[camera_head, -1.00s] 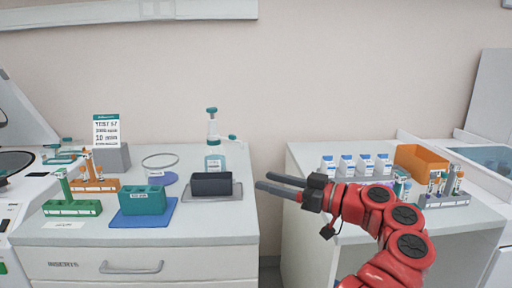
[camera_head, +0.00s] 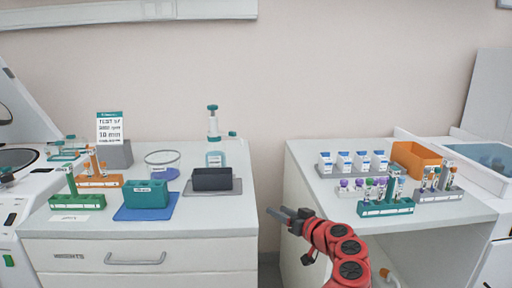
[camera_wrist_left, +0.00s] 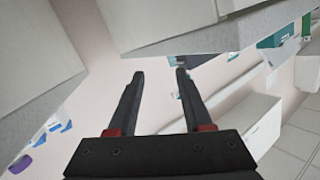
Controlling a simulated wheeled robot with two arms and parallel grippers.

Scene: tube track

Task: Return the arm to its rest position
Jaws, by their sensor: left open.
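My left gripper (camera_head: 284,215) is at the end of a red arm, low in the head view, in front of the gap between the two counters. In the left wrist view, its two dark fingers (camera_wrist_left: 160,76) are apart with nothing between them. The gripper appears clear of both counters and holds nothing. My right gripper is not in view.
The right counter (camera_head: 325,195) holds a teal tube rack (camera_head: 386,208), a grey rack (camera_head: 442,194), white bottles and an orange bin (camera_head: 415,160). The left counter (camera_head: 225,225) holds a teal block (camera_head: 146,196), a black box (camera_head: 212,180), a dispenser bottle (camera_head: 215,158) and tube racks.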

